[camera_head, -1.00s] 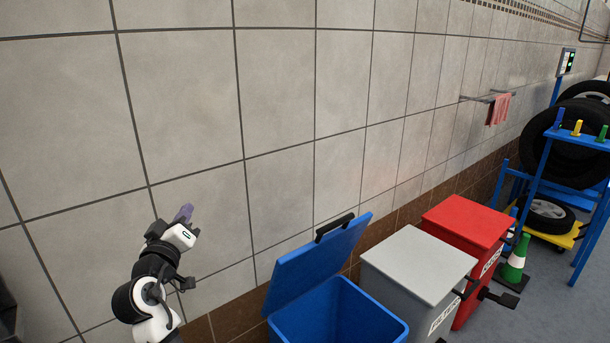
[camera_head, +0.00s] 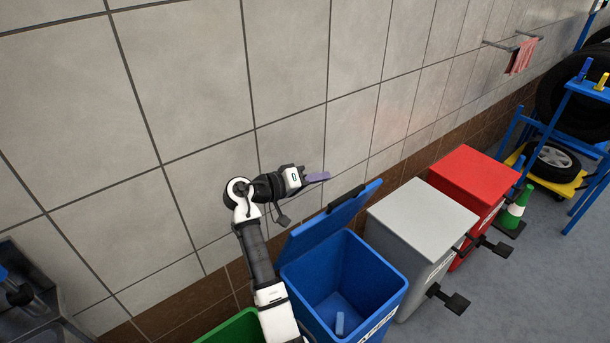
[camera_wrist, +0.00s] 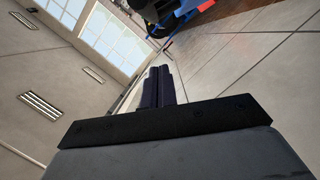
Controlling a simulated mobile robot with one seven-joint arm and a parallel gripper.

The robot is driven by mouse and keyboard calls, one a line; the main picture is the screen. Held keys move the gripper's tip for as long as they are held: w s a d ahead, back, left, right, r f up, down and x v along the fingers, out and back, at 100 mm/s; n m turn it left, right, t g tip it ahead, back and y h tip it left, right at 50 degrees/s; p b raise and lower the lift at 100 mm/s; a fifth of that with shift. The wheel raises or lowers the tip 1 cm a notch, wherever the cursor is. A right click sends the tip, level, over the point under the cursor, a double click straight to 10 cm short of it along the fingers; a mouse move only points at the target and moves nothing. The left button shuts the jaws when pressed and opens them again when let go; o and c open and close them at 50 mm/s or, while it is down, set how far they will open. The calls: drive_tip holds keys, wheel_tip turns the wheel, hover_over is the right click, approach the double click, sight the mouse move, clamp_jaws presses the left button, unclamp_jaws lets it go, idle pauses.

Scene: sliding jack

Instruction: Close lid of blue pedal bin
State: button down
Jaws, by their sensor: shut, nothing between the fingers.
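The blue pedal bin (camera_head: 368,282) stands against the tiled wall with its blue lid (camera_head: 325,222) raised, leaning back towards the wall. A black handle (camera_head: 347,199) is on the lid's upper edge. A small light-blue object (camera_head: 340,323) lies inside the bin. My gripper (camera_head: 318,177) is shut and empty, above and behind the raised lid, close to the wall and apart from the lid. In the wrist view my gripper's dark fingers (camera_wrist: 158,87) are together, and the bin is not seen there.
A grey bin (camera_head: 423,212) and a red bin (camera_head: 473,172), both closed, stand to the right. Part of a green bin (camera_head: 236,328) shows to the left below my arm. A traffic cone (camera_head: 513,210) and a blue tyre rack (camera_head: 590,90) are farther right. The wall (camera_head: 190,90) is close behind.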

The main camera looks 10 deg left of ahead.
drive_tip(key=d, duration=0.1)
drive_tip(key=d+f+p, duration=0.1)
drive_tip(key=d, duration=0.1)
drive_tip(key=d+p, duration=0.1)
drive_tip(key=shift+w+d+f, duration=0.15)
drive_tip(key=shift+w+f, duration=0.1)
drive_tip(key=shift+f, duration=0.15)
drive_tip(key=shift+s+d+f, duration=0.35)
drive_tip(key=shift+s+f, duration=0.05)
drive_tip(key=shift+f, duration=0.1)
